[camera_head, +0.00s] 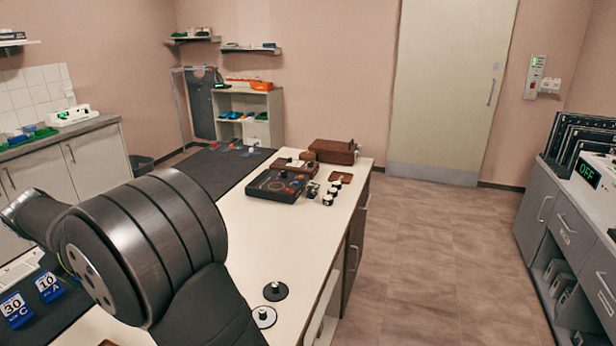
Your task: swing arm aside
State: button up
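My arm (150,245) fills the lower left of the head view as large dark round joints and a link. It stands in front of the near part of the white-topped counter (240,215) and hides some of it. My gripper is not in view, so I cannot see its fingers or whether it holds anything.
A black case (276,186) and several small white-and-black items (328,199) sit on the counter. Two round discs (275,291) lie near its front edge. Blue number blocks (48,286) stand at lower left. Open floor (430,255) lies right, before grey cabinets (565,225).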

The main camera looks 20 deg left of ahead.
jog(key=w+f+m, duration=0.1)
jog(key=w+m, duration=0.1)
jog(key=w, duration=0.1)
jog(key=w+a+f+m+g, duration=0.1)
jog(key=w+f+m, duration=0.1)
jog(key=w+m, duration=0.1)
jog(key=w+f+m+g, duration=0.1)
jog(key=w+m, duration=0.1)
jog(key=w, duration=0.3)
jog(key=shift+a+f+m+y, duration=0.25)
jog(key=shift+m+y, duration=0.05)
jog(key=shift+y, duration=0.1)
grip_shut()
jog(key=shift+f, duration=0.1)
jog(key=x, duration=1)
jog(key=shift+f, duration=0.15)
jog(key=shift+s+d+r, duration=0.25)
jog(key=shift+s+d, duration=0.5)
jog(key=shift+d, duration=0.25)
jog(key=shift+s+d+f, duration=0.1)
jog(key=shift+s+d, duration=0.4)
jog(key=shift+d, duration=0.15)
jog(key=shift+s, duration=0.1)
